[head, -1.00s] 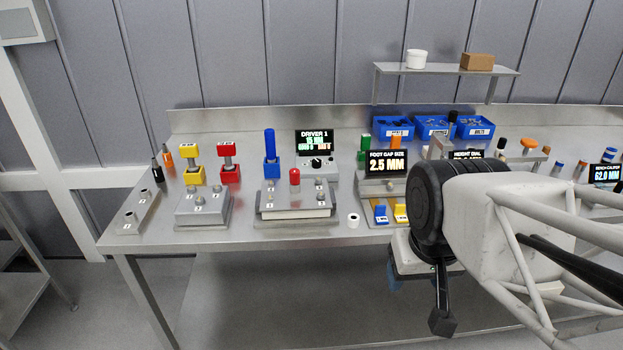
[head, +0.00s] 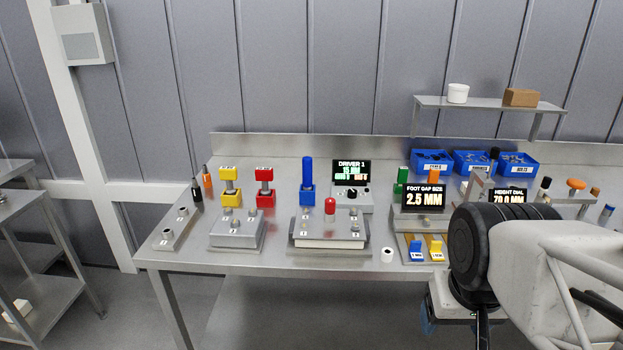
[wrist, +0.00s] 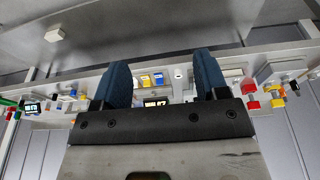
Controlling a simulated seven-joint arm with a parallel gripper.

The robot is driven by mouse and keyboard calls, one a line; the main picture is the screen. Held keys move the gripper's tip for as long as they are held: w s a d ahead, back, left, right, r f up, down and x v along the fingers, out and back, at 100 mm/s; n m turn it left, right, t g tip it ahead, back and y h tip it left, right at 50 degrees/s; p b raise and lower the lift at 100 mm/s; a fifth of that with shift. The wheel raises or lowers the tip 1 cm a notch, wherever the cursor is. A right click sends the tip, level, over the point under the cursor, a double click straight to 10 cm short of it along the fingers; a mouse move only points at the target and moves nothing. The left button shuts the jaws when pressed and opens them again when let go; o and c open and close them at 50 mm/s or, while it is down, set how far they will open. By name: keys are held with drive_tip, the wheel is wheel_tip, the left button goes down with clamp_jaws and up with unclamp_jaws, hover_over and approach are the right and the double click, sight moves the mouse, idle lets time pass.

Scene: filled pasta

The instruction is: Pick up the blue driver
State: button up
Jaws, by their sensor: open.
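The blue driver (head: 307,170) stands upright on the bench, with a tall blue cylindrical handle above a blue block. It is between the red driver-like tool and the DRIVER 1 display. My gripper (head: 428,322) is at the right in the head view, in front of the bench edge and well to the right of the blue driver. Its fingers are mostly hidden behind my wrist there. In the wrist view my gripper (wrist: 160,62) shows two blue fingers spread apart with nothing held between them. I cannot make out the blue driver clearly in the wrist view.
A red-capped fixture (head: 330,228) stands in front of the blue driver. A red tool (head: 265,187) and a yellow tool (head: 230,187) stand to its left. The DRIVER 1 display (head: 351,172) is close on its right. A small white cylinder (head: 387,255) sits near the front edge.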

drive_tip(key=shift+r, duration=0.1)
drive_tip(key=w+a+r+m, duration=0.2)
drive_tip(key=w+r, duration=0.2)
drive_tip(key=w, duration=0.5)
drive_tip(key=w+a+r+m, duration=0.15)
drive_tip(key=w+r, duration=0.25)
drive_tip(key=w, duration=0.6)
drive_tip(key=m+g, duration=0.2)
drive_tip(key=m, duration=0.6)
hover_over(308, 157)
drive_tip(key=s+d, duration=0.9)
drive_tip(key=s, duration=0.6)
drive_tip(key=f, duration=0.2)
drive_tip(key=w+a+f+m, duration=0.1)
drive_tip(key=w+a+f, duration=0.1)
drive_tip(key=w+a, duration=0.1)
drive_tip(key=w+a+f+m, duration=0.1)
drive_tip(key=w+a+f, duration=0.1)
drive_tip(key=w, duration=0.4)
drive_tip(key=w+a+f+m, duration=0.2)
drive_tip(key=w+a+f, duration=0.1)
drive_tip(key=w, duration=0.2)
drive_tip(key=shift+w+a+f+g, duration=0.15)
drive_tip(key=shift+a+f+g, duration=0.15)
drive_tip(key=shift+a+f, duration=0.05)
drive_tip(key=shift+w+a+f, duration=0.15)
drive_tip(key=shift+w+a, duration=0.05)
drive_tip(key=shift+f, duration=0.1)
drive_tip(key=shift+f, duration=1.25)
